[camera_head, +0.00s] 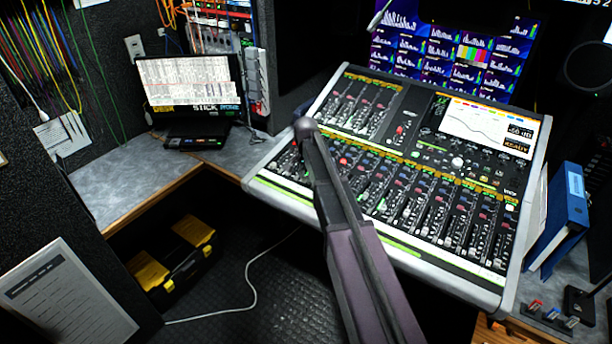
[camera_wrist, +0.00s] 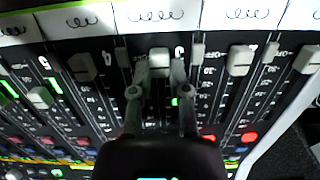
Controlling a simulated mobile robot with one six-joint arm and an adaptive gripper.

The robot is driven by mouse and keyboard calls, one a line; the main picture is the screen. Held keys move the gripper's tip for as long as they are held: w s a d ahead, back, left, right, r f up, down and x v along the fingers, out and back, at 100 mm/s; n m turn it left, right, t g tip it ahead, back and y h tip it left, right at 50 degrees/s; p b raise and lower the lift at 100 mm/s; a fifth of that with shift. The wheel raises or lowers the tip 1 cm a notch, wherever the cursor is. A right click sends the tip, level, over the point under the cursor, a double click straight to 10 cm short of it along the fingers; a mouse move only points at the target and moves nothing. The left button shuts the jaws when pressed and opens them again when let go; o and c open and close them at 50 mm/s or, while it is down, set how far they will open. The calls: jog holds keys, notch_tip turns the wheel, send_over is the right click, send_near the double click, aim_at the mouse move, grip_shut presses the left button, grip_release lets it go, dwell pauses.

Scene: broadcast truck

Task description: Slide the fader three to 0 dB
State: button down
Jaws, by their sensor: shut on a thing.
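The mixing console (camera_head: 268,180) stands on the desk, with rows of faders and a small screen (camera_head: 487,128) at its upper right. The screen shows a curve and a small dB readout with a minus sign, its digits too small to be sure of. In the wrist view my gripper (camera_wrist: 163,72) is shut on a light grey fader cap (camera_wrist: 159,60), one finger on each side. The cap sits near the white label strip end of its slot. My arm crosses the console in the head view and hides part of its left side; the fingers cannot be made out there.
Other fader caps stand close by on both sides, such as a left one (camera_wrist: 82,66) and a right one (camera_wrist: 240,60). A laptop (camera_head: 190,90) stands left of the console, a blue binder (camera_head: 566,215) right. A yellow-black toolbox (camera_head: 180,262) is on the floor.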

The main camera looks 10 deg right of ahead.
jog(key=shift+w+d, duration=0.1)
jog(key=w+d, duration=0.2)
jog(key=w+d+r+p, duration=0.1)
jog(key=w+d, duration=0.2)
jog(key=c, duration=0.6)
grip_release()
jog(key=shift+s+a, duration=0.1)
